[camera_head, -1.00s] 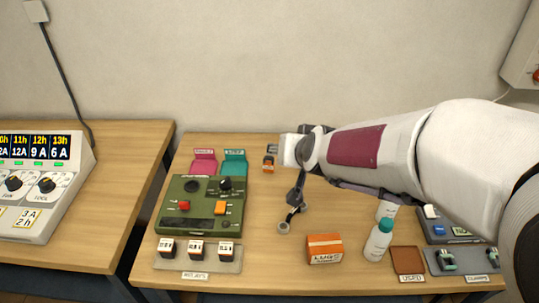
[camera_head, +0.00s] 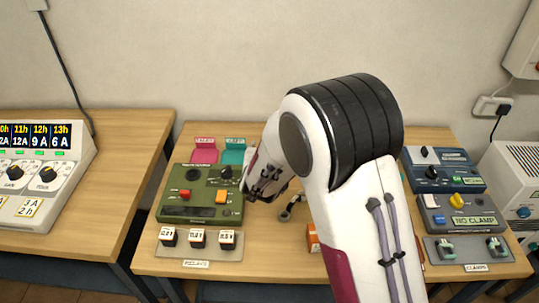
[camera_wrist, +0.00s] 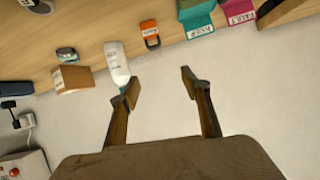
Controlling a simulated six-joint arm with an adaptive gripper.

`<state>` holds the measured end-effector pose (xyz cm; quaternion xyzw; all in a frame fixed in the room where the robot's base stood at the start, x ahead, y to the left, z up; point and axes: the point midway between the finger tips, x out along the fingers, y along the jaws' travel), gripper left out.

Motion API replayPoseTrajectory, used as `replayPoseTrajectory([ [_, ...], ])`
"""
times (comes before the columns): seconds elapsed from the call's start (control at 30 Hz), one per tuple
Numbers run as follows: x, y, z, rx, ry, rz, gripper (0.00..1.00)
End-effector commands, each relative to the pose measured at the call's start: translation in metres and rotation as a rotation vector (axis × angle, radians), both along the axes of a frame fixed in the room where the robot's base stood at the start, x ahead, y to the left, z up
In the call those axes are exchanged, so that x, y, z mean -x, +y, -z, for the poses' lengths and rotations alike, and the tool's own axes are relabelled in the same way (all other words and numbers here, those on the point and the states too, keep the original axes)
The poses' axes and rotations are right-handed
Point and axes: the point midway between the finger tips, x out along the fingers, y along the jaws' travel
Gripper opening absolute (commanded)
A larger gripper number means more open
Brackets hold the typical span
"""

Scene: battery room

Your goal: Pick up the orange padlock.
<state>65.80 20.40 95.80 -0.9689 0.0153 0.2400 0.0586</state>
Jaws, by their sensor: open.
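The orange padlock (camera_wrist: 151,40) with its dark shackle lies on the wooden table near its back edge in the wrist view, beside a white bottle. In the head view it is hidden behind my arm. My gripper (camera_wrist: 160,87) is open and empty, its two fingers apart. In the wrist view the padlock shows beyond the fingertips, roughly between them and apart from them. In the head view my gripper (camera_head: 266,182) is over the table just right of the green tester, partly hidden by my wrist.
The green tester (camera_head: 178,208) stands to the left of my gripper. Pink (camera_head: 203,156) and teal (camera_head: 233,156) holders stand behind it. The white bottle (camera_wrist: 117,62) and a lugs box (camera_wrist: 73,79) are near the padlock in the wrist view. Blue and grey units stand at the right.

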Motion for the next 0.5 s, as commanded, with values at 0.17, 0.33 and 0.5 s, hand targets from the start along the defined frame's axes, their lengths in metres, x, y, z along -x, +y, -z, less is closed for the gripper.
replayPoseTrajectory([
  [0.17,-0.005,0.005,0.033,0.050,-0.033,0.036,0.47],
  [0.33,-0.007,0.006,0.054,0.090,-0.065,0.067,0.47],
  [0.5,-0.007,0.007,0.065,0.112,-0.083,0.081,0.47],
])
